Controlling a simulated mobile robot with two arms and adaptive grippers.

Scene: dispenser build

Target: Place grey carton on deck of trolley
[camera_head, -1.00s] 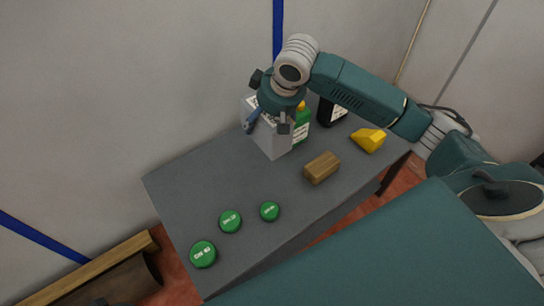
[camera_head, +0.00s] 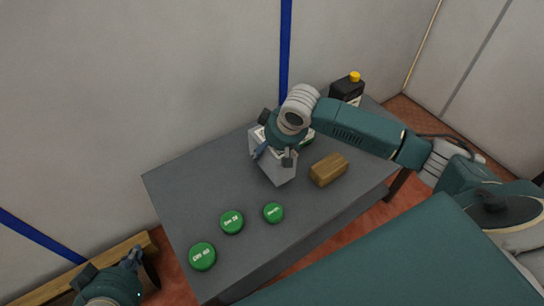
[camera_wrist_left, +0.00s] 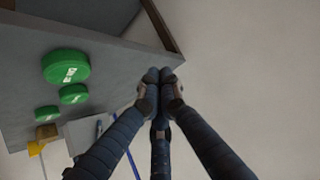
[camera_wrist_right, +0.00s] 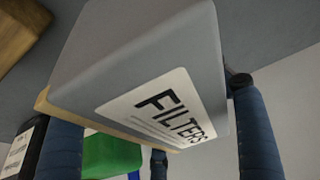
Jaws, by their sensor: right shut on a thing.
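The grey carton (camera_head: 276,173) stands at the middle of the grey table in the head view, partly covered by my right gripper (camera_head: 273,156). The gripper is shut on it from above. In the right wrist view the carton (camera_wrist_right: 140,60) lies between the fingers, and its white label reads FILTERS. I cannot tell if its base touches the table. My left gripper (camera_head: 134,262) is at the lower left of the head view, apart from the table. In the left wrist view its fingertips (camera_wrist_left: 162,76) are together, with nothing between them. I cannot make out a trolley deck.
The grey table (camera_head: 190,190) holds three green round tins (camera_head: 232,222) at its near left and a wooden block (camera_head: 328,169) right of the carton. A black bottle with a yellow cap (camera_head: 347,90) stands at the back. A wooden beam (camera_head: 75,272) is at lower left.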

